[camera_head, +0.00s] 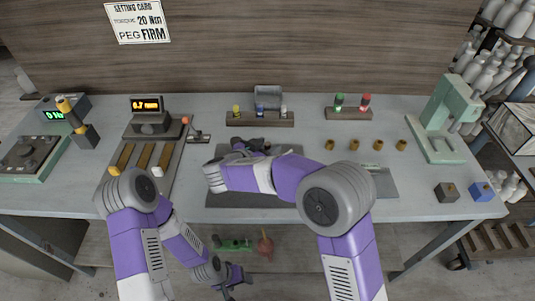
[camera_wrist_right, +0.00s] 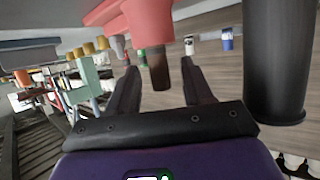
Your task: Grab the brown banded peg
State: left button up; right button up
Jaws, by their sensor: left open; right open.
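A brown peg (camera_wrist_right: 159,72) with a darker end shows in the right wrist view, joined to a red part (camera_wrist_right: 149,22). It lies in line with the gap between my right gripper's fingers (camera_wrist_right: 158,85). I cannot make out its bands or tell whether the fingers touch it. In the head view my right gripper (camera_head: 247,148) is over the dark mat, and the peg is not clearly visible beside it. My right gripper is open. My left gripper (camera_head: 236,278) is open and low, in front of the table, near the lower shelf.
Several small gold-brown pieces (camera_head: 354,145) stand in a row to the right. A rack (camera_head: 260,119) with yellow, blue and white pegs stands behind my right gripper. A green press (camera_head: 440,115) stands at the right. A dark cylinder (camera_wrist_right: 275,60) is close beside my right gripper.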

jog(key=x, duration=0.2)
jog(key=shift+w+d+f, duration=0.15)
jog(key=shift+w+d, duration=0.05)
jog(key=shift+w, duration=0.1)
jog(key=shift+c, duration=0.5)
grip_shut()
